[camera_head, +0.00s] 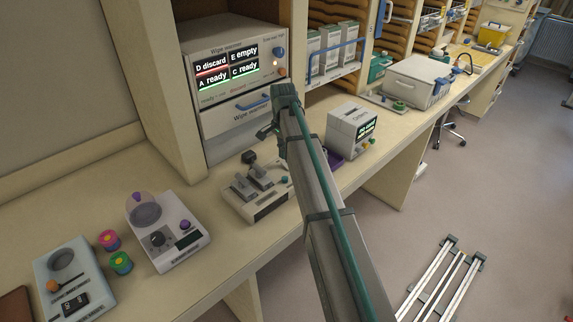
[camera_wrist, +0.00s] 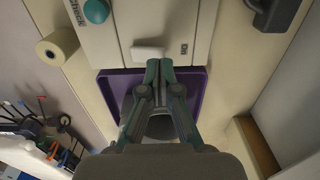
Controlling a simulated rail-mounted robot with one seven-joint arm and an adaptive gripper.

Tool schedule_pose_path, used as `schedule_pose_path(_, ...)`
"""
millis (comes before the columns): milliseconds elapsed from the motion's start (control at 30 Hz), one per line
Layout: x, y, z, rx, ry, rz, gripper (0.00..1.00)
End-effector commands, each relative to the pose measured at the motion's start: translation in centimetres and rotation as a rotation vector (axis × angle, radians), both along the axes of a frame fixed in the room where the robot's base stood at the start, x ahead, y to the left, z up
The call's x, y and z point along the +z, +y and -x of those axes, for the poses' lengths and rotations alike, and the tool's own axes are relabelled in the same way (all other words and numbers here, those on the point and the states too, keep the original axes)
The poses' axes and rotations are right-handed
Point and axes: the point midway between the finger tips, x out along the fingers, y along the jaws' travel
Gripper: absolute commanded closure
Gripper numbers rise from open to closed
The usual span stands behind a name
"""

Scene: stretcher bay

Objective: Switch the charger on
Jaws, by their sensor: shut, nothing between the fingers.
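A pale device with two grey upright parts (camera_head: 258,190) stands on the bench in the head view. I take it for the charger, but no name on it is readable. In the wrist view its pale top (camera_wrist: 195,25) shows with a teal knob (camera_wrist: 95,11), the word "check" and a small white block (camera_wrist: 148,53) that may be a switch; its state is unclear. My gripper (camera_wrist: 165,66) is shut and empty, with its tips close to this block; contact cannot be told. In the head view my arm hides the fingertips.
A purple tray (camera_wrist: 110,95) lies beside the device, below my fingers. A roll (camera_wrist: 58,47) is near the bench edge. A box with a screen (camera_head: 352,130) stands to the right, the wipe warmer (camera_head: 235,75) behind. A scale-like device (camera_head: 165,230) stands left.

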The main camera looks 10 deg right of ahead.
Motion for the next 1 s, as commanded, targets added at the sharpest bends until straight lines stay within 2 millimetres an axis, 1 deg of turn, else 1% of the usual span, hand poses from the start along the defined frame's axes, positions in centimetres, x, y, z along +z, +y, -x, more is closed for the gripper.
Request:
schedule_pose_path(267, -0.1, 0.0, 0.0, 0.0, 0.0, 0.0, 1.0)
schedule_pose_path(1000, -1.1, 0.0, 0.0, 0.0, 0.0, 0.0, 1.0)
